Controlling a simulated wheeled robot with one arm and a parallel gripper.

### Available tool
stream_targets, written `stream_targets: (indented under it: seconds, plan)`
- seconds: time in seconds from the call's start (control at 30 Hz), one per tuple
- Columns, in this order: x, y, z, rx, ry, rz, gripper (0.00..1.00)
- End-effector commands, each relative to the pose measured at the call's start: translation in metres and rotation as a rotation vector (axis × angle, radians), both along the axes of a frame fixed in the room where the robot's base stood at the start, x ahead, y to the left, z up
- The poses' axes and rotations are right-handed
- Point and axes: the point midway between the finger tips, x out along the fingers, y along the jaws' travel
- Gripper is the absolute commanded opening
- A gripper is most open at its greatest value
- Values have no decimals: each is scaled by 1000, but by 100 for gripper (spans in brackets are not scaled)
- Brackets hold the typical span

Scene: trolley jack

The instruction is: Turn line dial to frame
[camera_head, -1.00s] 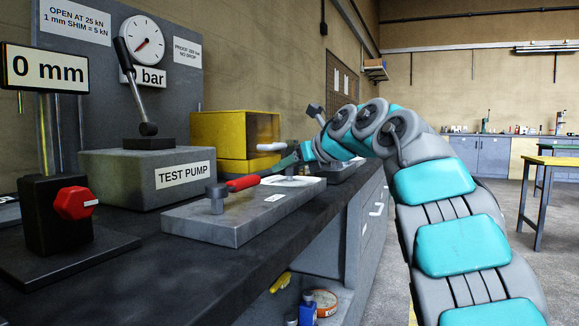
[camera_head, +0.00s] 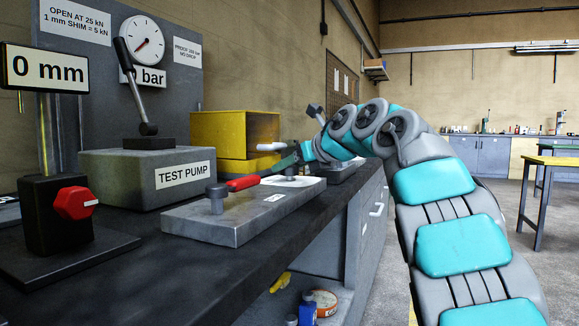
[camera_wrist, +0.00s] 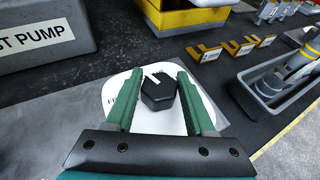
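The line dial, a black faceted knob (camera_wrist: 158,91) with a white mark on top, sits on a white plate (camera_wrist: 117,92) in the wrist view. The mark points up and to the left. A label starting with "F" shows at the plate's left; my left finger hides the rest. My gripper (camera_wrist: 160,72) is open, with one green finger on each side of the knob. Narrow gaps seem to remain; contact is unclear. In the head view my gripper (camera_head: 290,160) is over the white plate (camera_head: 290,181), and the knob cannot be made out.
The test pump (camera_head: 150,178), yellow box (camera_head: 215,135) and a red knob on a black stand (camera_head: 74,203) are left. A grey tray (camera_wrist: 245,98) with metal parts is right.

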Motion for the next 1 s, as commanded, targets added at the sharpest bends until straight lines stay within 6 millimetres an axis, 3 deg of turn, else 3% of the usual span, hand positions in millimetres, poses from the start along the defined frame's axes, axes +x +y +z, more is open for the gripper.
stream_targets:
  seconds: [0.03, 0.27, 0.63, 1.0]
  plan:
    - [0, 0, -1, -1, 1, 0, 56]
    - [0, 0, 0, -1, 1, 0, 82]
    - [-4, -5, 2, -1, 0, -1, 83]
    - [-41, -38, 23, 0, -2, -3, 83]
